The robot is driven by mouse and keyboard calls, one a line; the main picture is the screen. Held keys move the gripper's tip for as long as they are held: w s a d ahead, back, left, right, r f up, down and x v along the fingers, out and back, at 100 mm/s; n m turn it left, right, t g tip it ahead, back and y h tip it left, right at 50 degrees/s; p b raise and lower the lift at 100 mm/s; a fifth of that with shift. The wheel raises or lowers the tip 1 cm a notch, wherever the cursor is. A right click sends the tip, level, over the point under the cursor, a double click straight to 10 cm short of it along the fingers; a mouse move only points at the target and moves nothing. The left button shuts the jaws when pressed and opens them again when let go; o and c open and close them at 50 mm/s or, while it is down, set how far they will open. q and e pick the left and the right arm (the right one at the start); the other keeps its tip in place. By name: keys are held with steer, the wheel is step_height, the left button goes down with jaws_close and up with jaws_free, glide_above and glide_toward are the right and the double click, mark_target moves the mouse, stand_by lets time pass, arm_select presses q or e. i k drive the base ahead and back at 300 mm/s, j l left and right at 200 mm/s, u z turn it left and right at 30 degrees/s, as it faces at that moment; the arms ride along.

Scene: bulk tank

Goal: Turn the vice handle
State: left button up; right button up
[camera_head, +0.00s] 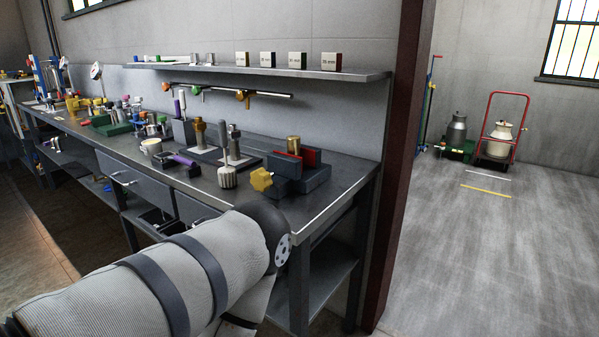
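The vice (313,179) sits near the right end of the workbench. It is a dark block with red jaw faces, and a brass cylinder (294,146) stands between the jaws. Its yellow star-shaped handle (261,179) sticks out on the left, toward the bench's front edge. A sleeved, pale grey arm of mine comes in from the lower left and ends in view at a dark joint, in front of the bench and below the handle. No gripper fingers are visible, and nothing is seen touching the handle.
The bench (340,172) carries a ribbed pale knob (227,177), a purple-handled tool (185,160), brass and grey fittings, and a cup (151,147). A wall shelf (215,69) with labelled blocks hangs above. A dark red post (398,170) bounds the right; open floor lies beyond.

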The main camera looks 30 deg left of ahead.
mark_target(261, 178)
steer(key=u, duration=1.25)
